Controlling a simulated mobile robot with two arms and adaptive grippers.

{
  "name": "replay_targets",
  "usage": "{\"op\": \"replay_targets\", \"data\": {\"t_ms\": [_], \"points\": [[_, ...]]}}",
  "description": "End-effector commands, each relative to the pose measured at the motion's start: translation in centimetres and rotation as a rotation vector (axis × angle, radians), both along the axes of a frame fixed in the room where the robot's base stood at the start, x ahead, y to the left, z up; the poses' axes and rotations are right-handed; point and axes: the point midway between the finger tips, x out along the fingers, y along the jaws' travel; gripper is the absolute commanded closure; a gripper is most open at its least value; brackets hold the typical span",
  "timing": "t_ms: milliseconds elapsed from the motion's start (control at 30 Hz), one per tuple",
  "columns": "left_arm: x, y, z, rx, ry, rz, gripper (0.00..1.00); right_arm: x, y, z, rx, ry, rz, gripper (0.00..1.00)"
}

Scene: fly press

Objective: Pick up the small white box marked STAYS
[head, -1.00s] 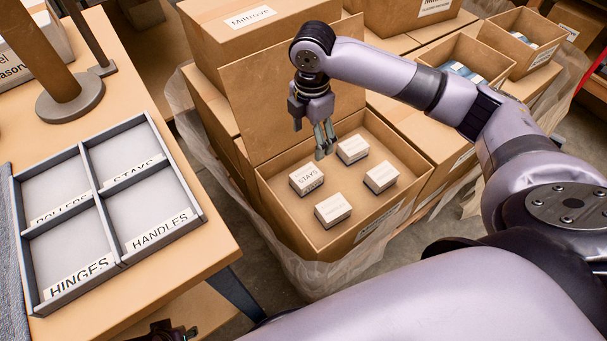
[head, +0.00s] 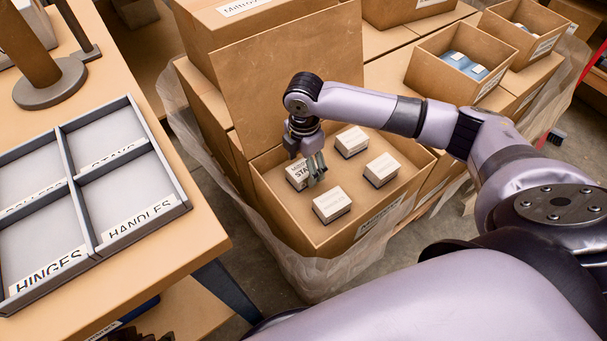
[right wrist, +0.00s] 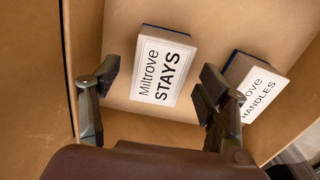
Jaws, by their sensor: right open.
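The small white box marked STAYS (head: 299,174) lies in the open cardboard carton (head: 277,216), on the left among the small boxes. In the right wrist view the STAYS box (right wrist: 163,65) shows its label up, reading "Miltrove STAYS". My right gripper (head: 317,172) is over the carton, in front of the STAYS box's right part in the head view. In the right wrist view my right gripper (right wrist: 155,85) is open, its fingers apart on either side of the STAYS box's lower end. I cannot tell whether they touch it. My left gripper does not show.
Another small box (head: 331,204) sits in front, with more at the back (head: 351,141) and right (head: 381,169). A HANDLES box (right wrist: 255,90) is close to one finger. The carton's raised flap (head: 290,80) stands behind. A divided tray (head: 186,206) lies on the table at left.

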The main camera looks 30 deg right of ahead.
Motion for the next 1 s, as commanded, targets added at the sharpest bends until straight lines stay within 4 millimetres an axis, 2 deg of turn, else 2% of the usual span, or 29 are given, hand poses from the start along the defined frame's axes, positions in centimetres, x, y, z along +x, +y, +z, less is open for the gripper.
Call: {"op": "replay_targets", "data": {"t_ms": [33,133,400,1000], "points": [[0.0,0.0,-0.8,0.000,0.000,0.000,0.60,0.0,0.2,-1.3,0.000,0.001,0.001,0.31],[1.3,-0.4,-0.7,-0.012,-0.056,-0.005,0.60,-0.1,0.1,-2.5,-0.001,0.001,0.000,0.31],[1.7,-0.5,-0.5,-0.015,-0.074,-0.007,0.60,0.0,0.1,-2.7,0.000,-0.001,0.000,0.31],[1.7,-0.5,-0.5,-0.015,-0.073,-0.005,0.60,0.0,0.1,-2.7,-0.001,-0.001,0.000,0.72]]}}
